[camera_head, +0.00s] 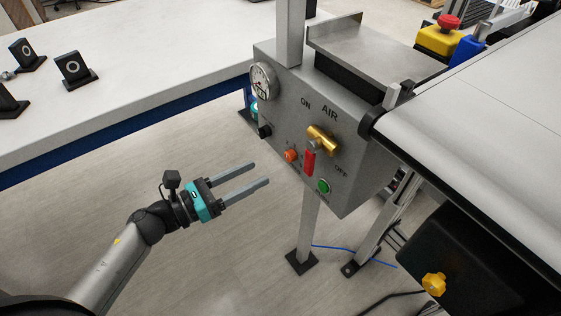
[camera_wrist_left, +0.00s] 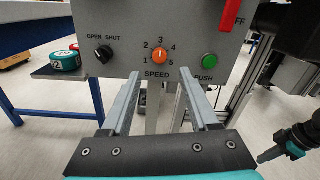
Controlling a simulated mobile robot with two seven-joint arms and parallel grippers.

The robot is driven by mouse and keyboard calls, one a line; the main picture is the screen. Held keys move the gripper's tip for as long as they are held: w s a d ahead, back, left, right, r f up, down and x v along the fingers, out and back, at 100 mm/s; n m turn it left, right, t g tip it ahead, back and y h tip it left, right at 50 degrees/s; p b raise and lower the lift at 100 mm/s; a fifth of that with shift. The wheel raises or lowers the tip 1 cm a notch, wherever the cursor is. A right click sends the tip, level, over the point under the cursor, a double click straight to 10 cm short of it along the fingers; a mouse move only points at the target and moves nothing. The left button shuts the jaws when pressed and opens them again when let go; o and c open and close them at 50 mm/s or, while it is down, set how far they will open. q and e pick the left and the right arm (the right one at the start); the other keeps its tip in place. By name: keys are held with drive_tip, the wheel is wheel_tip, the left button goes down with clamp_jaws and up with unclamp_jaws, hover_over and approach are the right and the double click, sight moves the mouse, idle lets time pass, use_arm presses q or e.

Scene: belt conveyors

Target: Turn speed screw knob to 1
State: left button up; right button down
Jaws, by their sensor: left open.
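The orange speed screw knob (camera_head: 291,155) is on the front of the grey control box. In the left wrist view the knob (camera_wrist_left: 160,56) sits inside a dial numbered 1 to 5, above the word SPEED. Its light mark appears to point up towards 3. My left gripper (camera_head: 261,173) is open and empty, short of the panel. In the left wrist view its two fingers (camera_wrist_left: 160,92) point at the panel, one on each side below the knob, with no contact visible. My right gripper (camera_wrist_left: 274,155) shows small at the right edge of that view; its jaw opening is unclear.
A black OPEN/SHUT knob (camera_wrist_left: 103,54) is left of the dial and a green PUSH button (camera_wrist_left: 209,61) right. A yellow air valve (camera_head: 322,138) with a red handle (camera_head: 310,162) sticks out nearby. A white table (camera_head: 150,70) stands left, a conveyor (camera_head: 480,120) right.

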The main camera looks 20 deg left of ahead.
sight(287, 158)
use_arm(q)
drive_tip(key=x, duration=0.7)
drive_tip(key=shift+w+d+b, duration=0.1)
drive_tip(key=shift+w+b, duration=0.15)
drive_tip(key=shift+b, duration=0.05)
clamp_jaws()
